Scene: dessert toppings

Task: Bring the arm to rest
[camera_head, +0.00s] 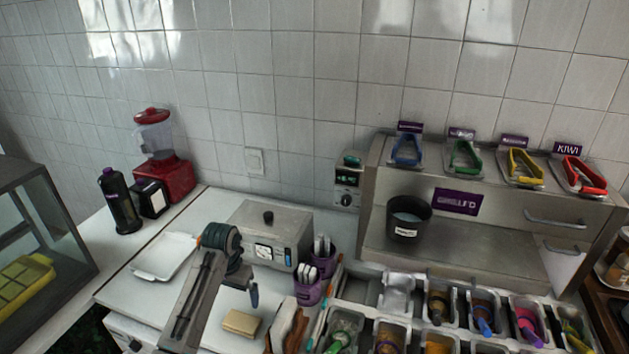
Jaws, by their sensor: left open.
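My left arm (200,296) rises from the bottom edge in the head view and bends at a dark joint above the white counter. My left gripper (253,294) hangs just past that joint, pointing down, small and partly hidden by the arm. It is open and I see nothing held in it. It appears over the counter in front of the steel box with a black knob (268,235). My right gripper is not in view.
A tan block (241,323) lies below the gripper. A white tray (165,256) is to the left. Purple cups (309,289) with utensils and several topping bins (397,294) are to the right. A black pot (408,230) sits on the steel shelf. A red blender (165,167) stands behind.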

